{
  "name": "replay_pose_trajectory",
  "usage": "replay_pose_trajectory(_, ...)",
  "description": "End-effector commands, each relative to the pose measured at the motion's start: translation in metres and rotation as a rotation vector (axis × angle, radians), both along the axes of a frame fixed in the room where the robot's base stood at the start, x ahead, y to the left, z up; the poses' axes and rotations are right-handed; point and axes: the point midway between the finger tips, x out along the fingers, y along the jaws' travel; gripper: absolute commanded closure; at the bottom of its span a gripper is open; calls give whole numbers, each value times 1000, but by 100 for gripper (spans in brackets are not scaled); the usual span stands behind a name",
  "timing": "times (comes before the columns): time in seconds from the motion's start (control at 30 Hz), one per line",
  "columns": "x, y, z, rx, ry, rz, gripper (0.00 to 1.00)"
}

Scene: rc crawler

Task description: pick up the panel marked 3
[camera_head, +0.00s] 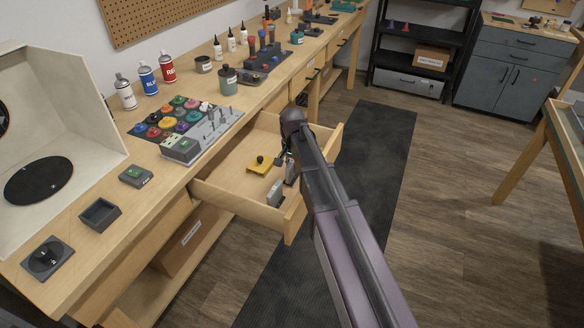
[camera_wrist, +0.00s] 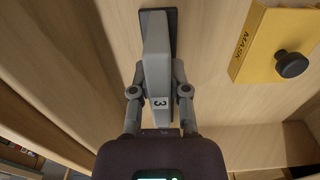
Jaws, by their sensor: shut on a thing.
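The panel marked 3 (camera_wrist: 157,60) is a light grey piece with a white "3" label near its lower end in the wrist view. A dark grey strip shows behind it, against the wooden drawer floor. My gripper (camera_wrist: 158,82) has one finger on each side of the panel and is shut on it. In the head view my gripper is inside the open drawer (camera_head: 234,201), partly hidden by my arm. I cannot tell whether the panel touches the drawer floor.
A yellow block marked MASK (camera_wrist: 268,45) with a black knob lies beside the panel; it also shows in the head view (camera_head: 260,169). The drawer walls stand close around my gripper. The workbench (camera_head: 150,208) above carries colored pots, bottles and small trays.

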Motion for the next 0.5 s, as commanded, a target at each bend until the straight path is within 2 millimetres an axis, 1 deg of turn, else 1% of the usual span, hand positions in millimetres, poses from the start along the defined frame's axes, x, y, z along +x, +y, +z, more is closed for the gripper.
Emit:
replay_pose_trajectory(0.27, 0, 0, 21, 0, 0, 0, 100)
replay_pose_trajectory(0.5, 0, 0, 46, 0, 0, 0, 100)
